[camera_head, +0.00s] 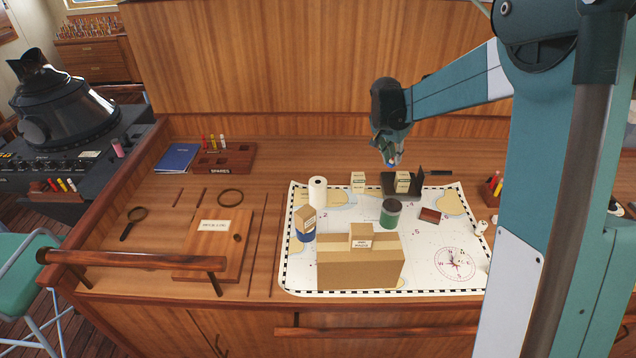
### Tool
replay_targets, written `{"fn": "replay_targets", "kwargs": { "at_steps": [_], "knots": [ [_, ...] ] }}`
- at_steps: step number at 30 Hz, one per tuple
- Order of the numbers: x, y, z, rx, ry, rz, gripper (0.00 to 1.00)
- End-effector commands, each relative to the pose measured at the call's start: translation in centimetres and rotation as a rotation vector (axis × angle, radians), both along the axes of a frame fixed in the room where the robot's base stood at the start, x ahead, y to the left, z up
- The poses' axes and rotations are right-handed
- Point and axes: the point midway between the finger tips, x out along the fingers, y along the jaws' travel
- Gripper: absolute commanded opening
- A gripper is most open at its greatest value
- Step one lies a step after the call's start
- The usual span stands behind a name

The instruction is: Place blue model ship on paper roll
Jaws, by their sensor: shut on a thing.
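The paper roll (317,196) is white and stands upright on the chart at its upper left. My gripper (390,155) is above the back of the chart, to the right of the paper roll and higher up. It points down and is shut on a small blue and white thing (393,162), taken to be the blue model ship. Only a little of it shows between the fingers, so its shape is hard to make out. The held thing is in the air, apart from the roll.
On the chart (340,290) stand a large cardboard box (360,268) with a small box on top, a dark green can (390,213), a blue can (301,237) bearing a box, a small pale box (358,182) and a dark holder (420,185). Desk left of the roll is fairly clear.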

Motion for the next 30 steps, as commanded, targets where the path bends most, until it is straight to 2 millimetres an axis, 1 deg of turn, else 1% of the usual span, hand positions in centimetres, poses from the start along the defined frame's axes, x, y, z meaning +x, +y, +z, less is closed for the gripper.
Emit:
{"fn": "replay_targets", "kwargs": {
  "at_steps": [1, 3, 11, 12, 18, 21, 24, 27, 30],
  "knots": [
    [0.1, 1.9, 0.3, 0.000, 0.000, 0.025, 0.06],
    [0.1, 4.1, 0.6, 0.000, 0.000, 0.056, 0.06],
    [-0.3, 12.5, 1.7, -0.001, -0.001, 0.174, 0.06],
    [-0.4, 13.9, 1.9, -0.001, -0.001, 0.192, 0.06],
    [-1.3, 20.1, 2.7, -0.001, -0.002, 0.280, 0.06],
    [-1.8, 22.6, 3.1, -0.001, -0.002, 0.316, 0.06],
    [-2.2, 24.6, 3.3, 0.000, -0.002, 0.344, 0.06],
    [-2.5, 25.9, 3.5, -0.001, -0.003, 0.363, 0.06],
    [-2.7, 26.6, 3.6, -0.002, -0.003, 0.374, 0.06]
  ]
}}
